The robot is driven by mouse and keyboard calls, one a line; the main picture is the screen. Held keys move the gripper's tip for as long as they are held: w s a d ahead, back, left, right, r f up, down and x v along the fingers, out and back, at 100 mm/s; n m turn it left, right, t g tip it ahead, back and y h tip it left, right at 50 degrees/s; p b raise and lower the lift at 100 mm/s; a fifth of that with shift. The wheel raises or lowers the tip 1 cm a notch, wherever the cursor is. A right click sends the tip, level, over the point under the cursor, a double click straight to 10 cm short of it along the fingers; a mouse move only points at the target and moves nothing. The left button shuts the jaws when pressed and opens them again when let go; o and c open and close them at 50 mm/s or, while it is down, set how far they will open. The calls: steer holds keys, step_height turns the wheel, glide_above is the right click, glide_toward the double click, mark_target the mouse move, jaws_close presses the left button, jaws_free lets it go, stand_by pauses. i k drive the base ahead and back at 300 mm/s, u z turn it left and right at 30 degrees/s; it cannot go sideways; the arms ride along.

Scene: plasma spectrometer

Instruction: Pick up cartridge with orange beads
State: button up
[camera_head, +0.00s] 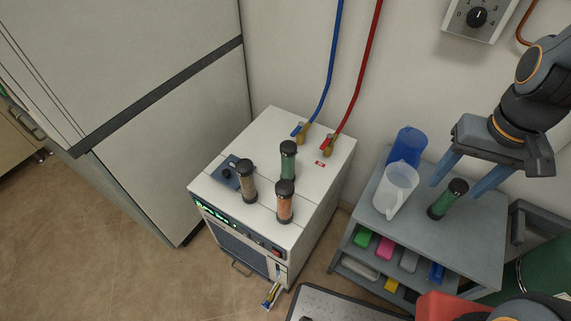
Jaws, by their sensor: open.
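The cartridge with orange beads (285,203) stands upright on top of the white box unit (319,202), near its front edge. It is a clear cylinder with black end caps. A cartridge with tan beads (247,182) stands to its left, and one with green beads (288,162) stands behind it. My gripper (454,190) is at the right, over the grey cart (470,240), well apart from the orange cartridge. Its two blue-grey fingers are spread open. Another green-bead cartridge (446,199) is tilted between or just below the fingers; I cannot tell if they touch it.
A clear beaker (395,190) and a blue beaker (407,146) stand on the cart, left of my gripper. A blue hose (325,75) and a red hose (361,85) rise from the back of the white unit. A tall cabinet (170,140) stands at left.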

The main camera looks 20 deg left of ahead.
mark_target(284, 188)
steer(key=u, duration=0.1)
steer(key=k, duration=0.7)
steer(key=u, duration=1.05)
steer(key=i, duration=0.45)
steer(key=k, duration=0.45)
steer(key=u, duration=1.15)
steer(key=i, duration=0.5)
steer(key=z, duration=0.85)
